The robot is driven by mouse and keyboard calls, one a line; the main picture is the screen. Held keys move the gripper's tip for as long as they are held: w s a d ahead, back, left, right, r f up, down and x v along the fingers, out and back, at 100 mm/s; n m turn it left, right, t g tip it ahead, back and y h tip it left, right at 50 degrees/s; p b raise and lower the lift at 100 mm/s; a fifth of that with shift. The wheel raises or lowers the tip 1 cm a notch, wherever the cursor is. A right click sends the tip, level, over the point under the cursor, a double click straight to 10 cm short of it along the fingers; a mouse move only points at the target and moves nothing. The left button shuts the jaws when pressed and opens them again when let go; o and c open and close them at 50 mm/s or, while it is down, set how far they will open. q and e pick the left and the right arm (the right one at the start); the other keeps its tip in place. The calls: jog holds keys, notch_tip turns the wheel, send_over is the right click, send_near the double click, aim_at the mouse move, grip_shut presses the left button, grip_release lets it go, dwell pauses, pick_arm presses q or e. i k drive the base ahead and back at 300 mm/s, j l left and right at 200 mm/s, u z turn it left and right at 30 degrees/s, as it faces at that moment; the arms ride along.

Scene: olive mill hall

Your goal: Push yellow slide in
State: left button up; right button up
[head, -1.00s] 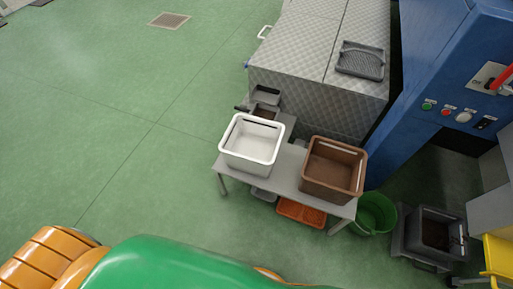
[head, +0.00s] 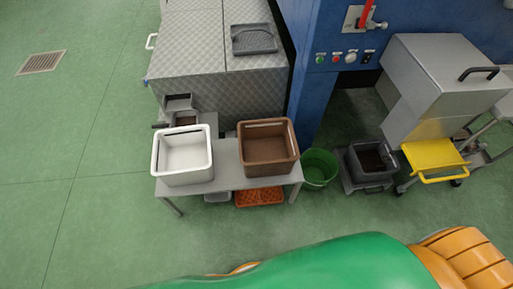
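The yellow slide (head: 432,154) is at the right in the head view. It is a flat yellow plate with a raised yellow bar handle (head: 444,178) along its front edge. It sticks out from the lower front of a grey metal machine (head: 425,85) with a sloped lid and a black handle. How far it reaches inside is hidden. Neither of my grippers shows in the head view.
A dark grey crate (head: 367,184) stands on a low base left of the slide, beside a green bucket (head: 319,169). A grey table (head: 228,165) carries a white crate (head: 183,158) and a brown crate (head: 268,149). Green floor at the left is clear.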

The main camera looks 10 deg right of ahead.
aim_at(438, 155)
jog(key=z, duration=2.35)
